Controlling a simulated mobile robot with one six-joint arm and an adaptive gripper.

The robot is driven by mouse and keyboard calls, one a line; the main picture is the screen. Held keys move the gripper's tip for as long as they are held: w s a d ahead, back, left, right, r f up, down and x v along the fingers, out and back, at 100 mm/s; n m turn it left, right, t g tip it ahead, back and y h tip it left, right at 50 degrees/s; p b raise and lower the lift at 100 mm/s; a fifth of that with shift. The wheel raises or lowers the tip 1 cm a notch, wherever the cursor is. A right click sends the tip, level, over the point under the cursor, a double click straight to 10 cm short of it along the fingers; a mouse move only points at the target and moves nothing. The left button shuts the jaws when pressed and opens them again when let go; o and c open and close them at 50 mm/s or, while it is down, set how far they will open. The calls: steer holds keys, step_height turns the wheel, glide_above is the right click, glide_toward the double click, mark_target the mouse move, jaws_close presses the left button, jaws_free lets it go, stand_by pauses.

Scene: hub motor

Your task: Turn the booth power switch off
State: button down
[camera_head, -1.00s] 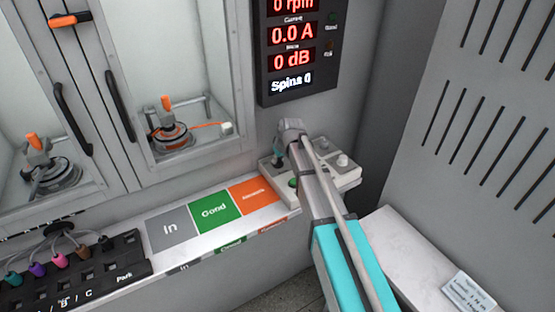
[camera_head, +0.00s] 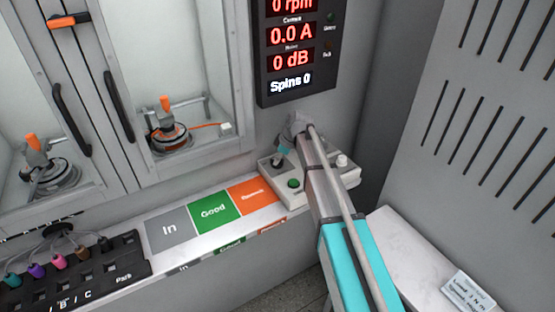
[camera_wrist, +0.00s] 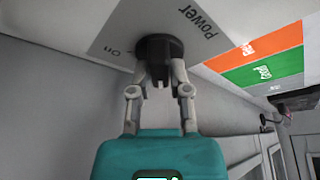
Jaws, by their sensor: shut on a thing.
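The booth power switch (camera_wrist: 158,47) is a round black knob in the wrist view, on a pale panel printed "Power" and "On". My gripper (camera_wrist: 160,78) has its two grey fingers closed on the switch from below in that view. The fingertips and the near side of the knob overlap, so the exact contact is partly hidden. In the head view, the pale control box (camera_head: 264,167) sits at the right end of the bench ledge. My arm reaches over it and hides part of it. The switch's turned position is hard to tell.
A green button (camera_head: 293,184) and a light knob (camera_head: 342,160) are on the control box. A dark display (camera_head: 292,55) reading 0.0 A and 0 dB hangs above. Grey, green (camera_head: 213,212) and orange labelled areas lie left. A vented wall (camera_head: 480,130) stands right.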

steer(key=shift+s, duration=0.1)
stand_by(0.3)
steer(key=c, duration=0.6)
jaws_free()
steer(key=shift+a, duration=0.1)
steer(key=shift+r, duration=0.15)
